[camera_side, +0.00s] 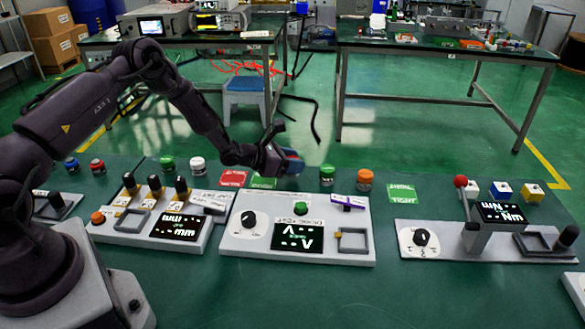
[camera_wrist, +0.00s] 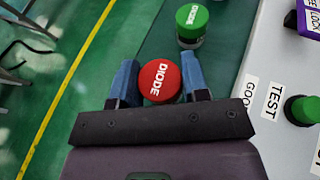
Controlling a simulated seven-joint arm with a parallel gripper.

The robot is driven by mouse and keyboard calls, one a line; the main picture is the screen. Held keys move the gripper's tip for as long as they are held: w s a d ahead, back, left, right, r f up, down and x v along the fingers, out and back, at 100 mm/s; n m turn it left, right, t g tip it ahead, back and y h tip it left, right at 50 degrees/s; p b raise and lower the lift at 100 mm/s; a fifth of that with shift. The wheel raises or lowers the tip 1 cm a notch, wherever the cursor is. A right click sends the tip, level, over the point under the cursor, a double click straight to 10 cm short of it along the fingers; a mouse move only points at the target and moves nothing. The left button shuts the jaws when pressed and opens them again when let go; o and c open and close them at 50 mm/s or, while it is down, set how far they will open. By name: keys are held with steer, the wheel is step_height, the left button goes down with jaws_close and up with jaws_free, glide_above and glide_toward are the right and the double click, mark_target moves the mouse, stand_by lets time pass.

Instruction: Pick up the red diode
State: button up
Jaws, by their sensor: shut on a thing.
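The red diode (camera_wrist: 160,80) is a round red cap with white "DIODE" lettering. In the wrist view it sits between the two blue fingers of my gripper (camera_wrist: 160,84), which are shut on it. In the side view my gripper (camera_side: 291,161) is at the table's back edge, above or behind the middle panel. The diode is mostly hidden there by the fingers, and I cannot tell whether it is clear of the table.
A green-capped part (camera_wrist: 192,22) stands just beyond the diode. Green (camera_side: 327,175) and orange (camera_side: 365,179) capped parts stand right of my gripper. A middle control panel (camera_side: 240,238) with a knob and screen lies in front. A right panel (camera_side: 440,255) carries a lever.

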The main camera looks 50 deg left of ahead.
steer(key=s+d+r, duration=0.3)
steer(key=s+r, duration=0.8)
steer(key=s, duration=0.2)
steer(key=s+d+r+m+g+h, duration=0.1)
steer(key=s+d+m+g+h, duration=0.15)
steer(key=d, duration=0.75)
steer(key=s+d+r+m+g+h, duration=0.1)
steer(key=s+d+m+h, duration=0.2)
steer(key=d, duration=0.7)
steer(key=w+d+f, duration=0.1)
steer(key=w+f, duration=0.2)
steer(key=w, duration=0.1)
steer(key=w+d+f, duration=0.1)
steer(key=w+f, duration=0.2)
steer(key=w, duration=0.1)
steer(key=w+d+f, duration=0.1)
steer(key=w+f, duration=0.2)
steer(key=w, duration=0.1)
steer(key=shift+w+d, duration=0.15)
steer(key=shift+w, duration=0.15)
steer(key=f, duration=0.3)
steer(key=shift+w+f, duration=0.1)
steer(key=shift+w, duration=0.2)
steer(key=shift+f, duration=0.35)
